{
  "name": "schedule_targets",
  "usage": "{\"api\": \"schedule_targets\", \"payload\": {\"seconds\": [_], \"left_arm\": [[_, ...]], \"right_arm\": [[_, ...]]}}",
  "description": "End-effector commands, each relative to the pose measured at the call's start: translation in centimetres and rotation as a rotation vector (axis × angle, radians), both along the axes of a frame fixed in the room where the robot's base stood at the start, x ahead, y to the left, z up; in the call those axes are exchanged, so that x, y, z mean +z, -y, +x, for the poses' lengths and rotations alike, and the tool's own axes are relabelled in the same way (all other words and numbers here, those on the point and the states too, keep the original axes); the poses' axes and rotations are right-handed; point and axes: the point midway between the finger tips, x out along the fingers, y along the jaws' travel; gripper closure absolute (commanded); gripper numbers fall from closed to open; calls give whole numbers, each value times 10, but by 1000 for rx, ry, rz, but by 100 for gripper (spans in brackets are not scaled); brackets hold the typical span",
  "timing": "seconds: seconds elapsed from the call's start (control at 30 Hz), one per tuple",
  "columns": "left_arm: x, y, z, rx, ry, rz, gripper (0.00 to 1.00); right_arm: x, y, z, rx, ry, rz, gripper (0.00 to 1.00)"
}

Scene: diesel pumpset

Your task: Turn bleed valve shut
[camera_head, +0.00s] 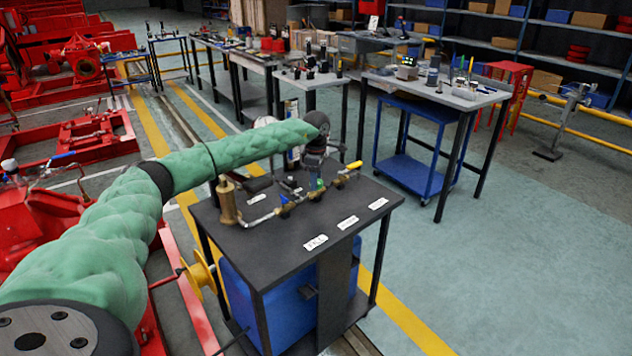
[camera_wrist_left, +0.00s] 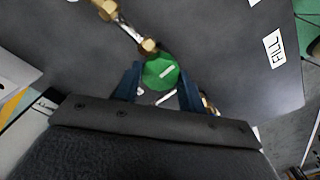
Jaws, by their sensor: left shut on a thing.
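The bleed valve's round green knob (camera_wrist_left: 160,72) has a white mark across its top and sits beside a brass fitting (camera_wrist_left: 148,46) in the left wrist view. In the head view the green knob (camera_head: 320,184) shows small on the pipework over the dark bench top (camera_head: 262,240). My left gripper (camera_head: 317,186) reaches down over the bench from above. In the left wrist view its two blue fingers (camera_wrist_left: 158,84) stand on either side of the knob, shut on it. The valve body under the knob is mostly hidden. My right gripper is in neither view.
On the same bench stand a brass cylinder (camera_head: 228,202), a pipe (camera_head: 262,219) and a yellow-ended handle (camera_head: 354,165). White labels (camera_head: 348,222) lie along the front; one reads FILL (camera_wrist_left: 274,47). A grey table (camera_head: 440,94) stands behind right.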

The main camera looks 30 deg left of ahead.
Motion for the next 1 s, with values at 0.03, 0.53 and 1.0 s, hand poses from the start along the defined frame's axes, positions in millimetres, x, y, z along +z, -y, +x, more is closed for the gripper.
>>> {"api": "schedule_targets", "payload": {"seconds": [0.03,0.53,1.0], "left_arm": [[2,-1,1,-7,4,0,83],[2,-1,1,-24,4,0,83],[4,-1,1,-24,2,0,38]], "right_arm": [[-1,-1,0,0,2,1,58],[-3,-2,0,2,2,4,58],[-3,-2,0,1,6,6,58]]}}
